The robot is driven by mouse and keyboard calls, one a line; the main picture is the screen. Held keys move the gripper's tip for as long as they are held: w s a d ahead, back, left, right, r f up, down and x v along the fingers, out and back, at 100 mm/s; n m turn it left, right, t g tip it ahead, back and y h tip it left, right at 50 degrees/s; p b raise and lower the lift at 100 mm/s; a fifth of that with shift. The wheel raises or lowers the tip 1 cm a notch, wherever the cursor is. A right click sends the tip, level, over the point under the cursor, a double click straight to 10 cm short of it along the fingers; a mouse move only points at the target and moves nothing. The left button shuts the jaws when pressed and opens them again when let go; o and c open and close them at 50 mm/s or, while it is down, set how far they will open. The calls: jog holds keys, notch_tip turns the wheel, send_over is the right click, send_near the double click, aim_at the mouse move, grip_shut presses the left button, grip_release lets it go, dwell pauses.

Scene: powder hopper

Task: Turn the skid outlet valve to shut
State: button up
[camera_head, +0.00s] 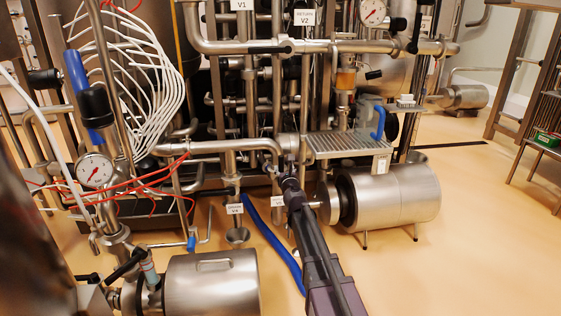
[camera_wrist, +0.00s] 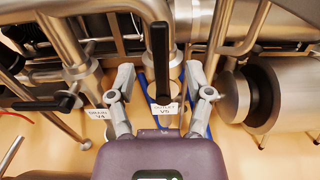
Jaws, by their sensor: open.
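The outlet valve's black lever handle (camera_wrist: 160,55) stands upright in the middle of the wrist view, above a white tag reading OUTLET V5 (camera_wrist: 165,108). My gripper (camera_wrist: 159,76) is open, with one grey finger on each side of the handle and a visible gap on both sides. Nothing is held. In the head view my gripper (camera_head: 287,180) reaches in at the skid's lower pipes, just right of the small V5 tag (camera_head: 277,201). The handle cannot be made out there, behind my arm and gripper.
The drain valve V4's black handle (camera_wrist: 45,104) and tag (camera_wrist: 97,113) are left of my gripper. A steel motor cylinder (camera_head: 395,195) stands close on the right. A blue hose (camera_head: 272,245) runs along the floor beside my arm. A grated step (camera_head: 345,144) is above right.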

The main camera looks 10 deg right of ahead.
aim_at(282, 161)
jog(key=w, duration=0.7)
jog(key=shift+w, duration=0.15)
jog(key=shift+d, duration=0.1)
grip_shut()
